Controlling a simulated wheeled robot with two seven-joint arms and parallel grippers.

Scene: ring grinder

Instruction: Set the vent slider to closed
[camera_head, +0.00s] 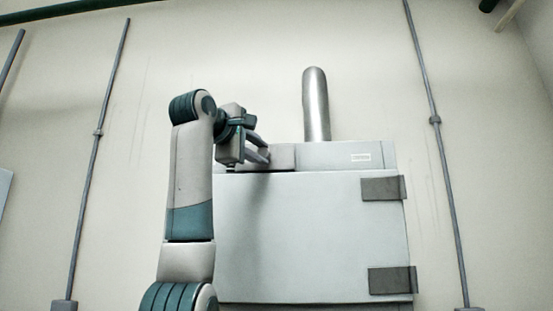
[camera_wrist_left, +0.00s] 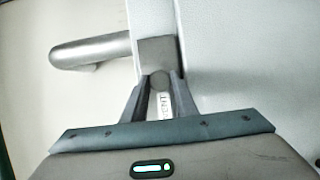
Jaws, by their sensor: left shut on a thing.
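The vent slider is a darker grey block (camera_head: 282,156) on the pale top strip of the cabinet, in the head view. In the left wrist view the slider block (camera_wrist_left: 157,52) has a small dark round knob (camera_wrist_left: 159,80). My left gripper (camera_head: 266,150) reaches in from the left at the strip. In the wrist view its two fingers (camera_wrist_left: 159,84) are closed on the knob, one at each side. A label reading VENT (camera_wrist_left: 165,106) shows between the fingers. The gripper hides the strip's left end in the head view. My right gripper is in neither view.
The pale cabinet (camera_head: 310,235) has two dark hinges, upper (camera_head: 383,188) and lower (camera_head: 391,280), on its right side. A metal pipe (camera_head: 316,105) rises behind the strip. A small white label (camera_head: 361,157) sits at the strip's right. Thin conduits run up the wall.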

